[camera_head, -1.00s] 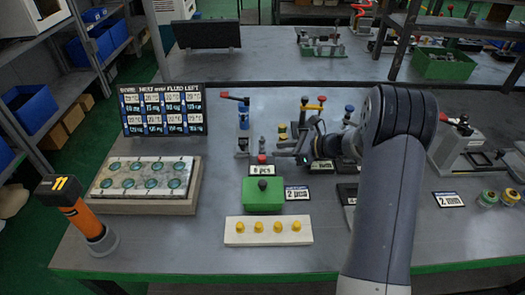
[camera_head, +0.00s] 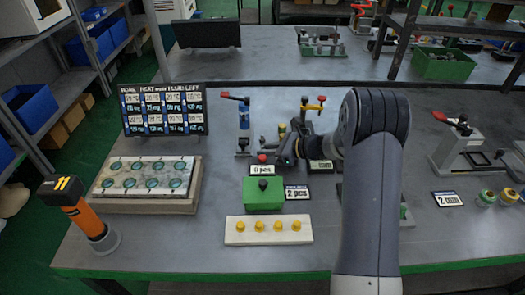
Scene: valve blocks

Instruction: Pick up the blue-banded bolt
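I cannot make out a bolt with a clear blue band. Small upright bolt-like pieces (camera_head: 282,131) with yellow on them stand behind my gripper. A red-topped piece (camera_head: 262,158) stands just left of it, behind a "pcs" label. My gripper (camera_head: 284,154) is low over the middle of the bench, pointing left and down, near these pieces. Its fingers are small, dark and partly turned away, so I cannot tell whether they are open or hold anything. My arm hides the bench to the right of the gripper.
A red-handled blue valve (camera_head: 243,117) and a red-and-yellow-handled valve (camera_head: 305,112) stand behind. A plate of round teal parts (camera_head: 118,179) is left.

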